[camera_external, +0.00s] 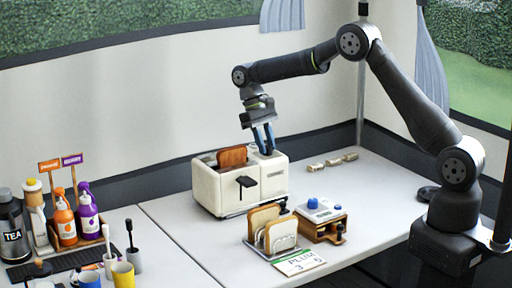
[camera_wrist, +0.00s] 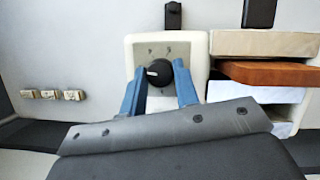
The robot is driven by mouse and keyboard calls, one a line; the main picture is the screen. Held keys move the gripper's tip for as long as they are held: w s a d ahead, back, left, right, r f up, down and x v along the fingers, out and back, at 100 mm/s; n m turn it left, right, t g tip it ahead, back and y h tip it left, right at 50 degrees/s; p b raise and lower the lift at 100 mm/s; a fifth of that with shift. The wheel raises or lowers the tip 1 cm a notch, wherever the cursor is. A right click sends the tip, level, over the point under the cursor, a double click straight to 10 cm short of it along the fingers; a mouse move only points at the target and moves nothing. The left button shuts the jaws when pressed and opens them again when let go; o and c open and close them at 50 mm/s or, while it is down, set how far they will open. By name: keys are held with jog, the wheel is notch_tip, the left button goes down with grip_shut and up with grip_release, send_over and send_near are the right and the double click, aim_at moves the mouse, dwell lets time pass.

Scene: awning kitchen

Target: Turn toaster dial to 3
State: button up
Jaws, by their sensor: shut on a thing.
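The cream toaster (camera_external: 210,187) stands on the white table, with a slice of brown toast (camera_external: 232,156) sticking up from its slot. The toast also shows in the wrist view (camera_wrist: 265,73). The dark round dial (camera_wrist: 158,72) sits on a grey plate on top of the toaster, with small marks around it that are too small to read. My gripper (camera_external: 265,148) points down over the toaster's top. In the wrist view its blue fingers (camera_wrist: 160,82) stand on either side of the dial and are shut on it. The dial is hidden in the external view.
A dark lever (camera_external: 246,182) sticks out from the toaster's front. A toast rack (camera_external: 270,236), a sign reading PLUM 3 6 (camera_external: 299,262) and a wooden box with a blue knob (camera_external: 322,220) stand in front. Bottles (camera_external: 65,218) and mugs fill the left. Small blocks (camera_external: 332,162) lie behind.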

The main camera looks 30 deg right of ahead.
jog(key=o, duration=1)
jog(key=shift+c, duration=0.2)
jog(key=shift+r, duration=0.1)
jog(key=v, duration=1.1)
jog(key=shift+w+r, duration=0.3)
jog(key=shift+r, duration=0.05)
jog(key=x, duration=1.2)
jog(key=shift+s, duration=0.1)
